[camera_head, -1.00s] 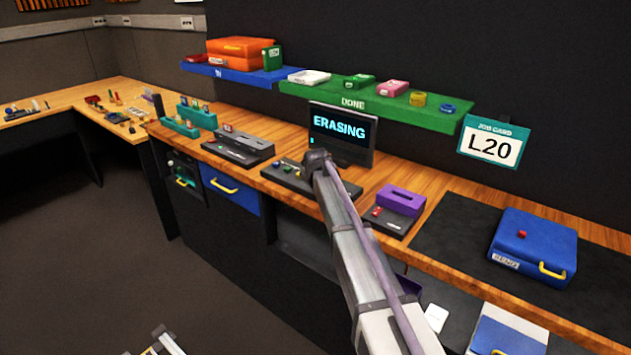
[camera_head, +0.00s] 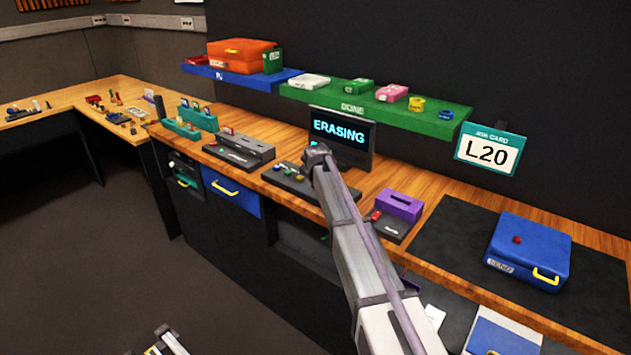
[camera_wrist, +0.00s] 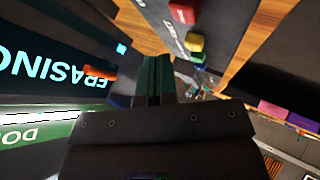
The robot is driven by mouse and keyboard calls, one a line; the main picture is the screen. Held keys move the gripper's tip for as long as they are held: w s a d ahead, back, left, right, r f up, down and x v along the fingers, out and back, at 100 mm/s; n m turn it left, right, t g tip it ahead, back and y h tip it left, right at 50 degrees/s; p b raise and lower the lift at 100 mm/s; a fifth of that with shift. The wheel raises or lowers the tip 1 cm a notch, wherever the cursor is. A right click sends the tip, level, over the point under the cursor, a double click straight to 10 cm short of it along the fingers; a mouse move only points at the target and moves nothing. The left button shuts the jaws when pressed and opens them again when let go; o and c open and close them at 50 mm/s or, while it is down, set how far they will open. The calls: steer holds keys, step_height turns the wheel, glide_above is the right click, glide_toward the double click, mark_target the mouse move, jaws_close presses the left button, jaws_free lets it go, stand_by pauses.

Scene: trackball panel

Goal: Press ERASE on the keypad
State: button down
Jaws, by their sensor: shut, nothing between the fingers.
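The keypad (camera_head: 290,178) is a dark panel with coloured buttons on the bench, partly hidden behind my arm. In the wrist view, the keypad (camera_wrist: 205,15) is at the upper right, with red (camera_wrist: 183,10), yellow (camera_wrist: 195,43), green (camera_wrist: 198,57) and blue buttons in a row. Its small lettering is too blurred to read. The screen (camera_head: 340,132) behind it reads ERASING; the text also shows upside down in the wrist view (camera_wrist: 55,70). My gripper (camera_wrist: 157,62) is shut and empty, left of the button row and apart from it in the picture. My arm hides the fingertips in the head view.
A purple box (camera_head: 400,204) and a small red-buttoned panel (camera_head: 388,228) sit right of my arm. A grey block (camera_head: 238,150) lies left. A blue case (camera_head: 528,250) rests on the dark mat (camera_head: 450,235). The green shelf (camera_head: 440,123) holds several small items above.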

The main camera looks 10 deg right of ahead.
step_height(320, 180, up, 4)
steer(key=p, duration=0.2)
steer(key=shift+f+p, duration=0.25)
steer(key=shift+p, duration=0.05)
steer(key=shift+f, duration=0.1)
steer(key=s+d+f+m+g, duration=0.1)
steer(key=s+m+g, duration=0.3)
steer(key=s, duration=2)
steer(key=s+d+f+m+g, duration=0.2)
steer(key=s+f+m+g, duration=0.2)
steer(key=s, duration=2)
steer(key=shift+s+f+g+y, duration=0.2)
steer(key=shift+g+y, duration=0.2)
steer(key=shift+g, duration=0.2)
